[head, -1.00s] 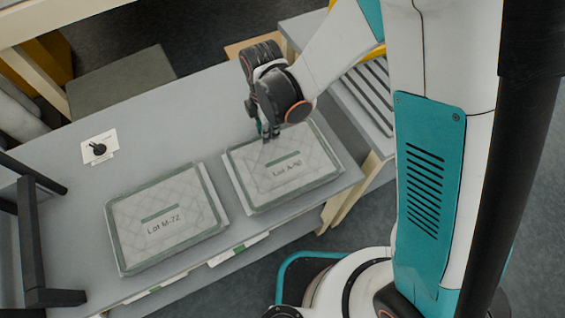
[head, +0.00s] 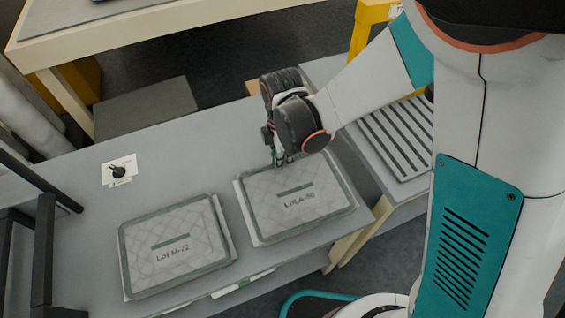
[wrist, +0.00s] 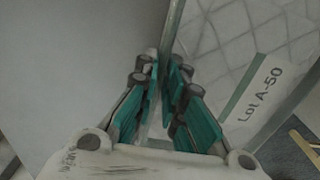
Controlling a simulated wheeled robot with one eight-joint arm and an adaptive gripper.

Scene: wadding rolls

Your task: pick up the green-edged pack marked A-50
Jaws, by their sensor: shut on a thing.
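The pack marked Lot A-50 (head: 305,213) is a flat grey quilted pack with a green edge, lying on the grey table (head: 85,225) at its right end. In the wrist view its label reads Lot A-50 (wrist: 262,95). My gripper (head: 281,160) is at the pack's far edge. In the wrist view my gripper (wrist: 165,75) has its teal fingers shut on that green edge, one finger on each side. A similar green-edged pack marked Lot M-72 (head: 172,247) lies to the left, apart from it. I cannot tell whether the A-50 pack is lifted.
A small white card with a black knob (head: 119,171) lies at the table's left. A black frame (head: 42,250) stands at the left edge. A slatted grey surface (head: 395,140) is beyond the table's right end. Table space behind the packs is clear.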

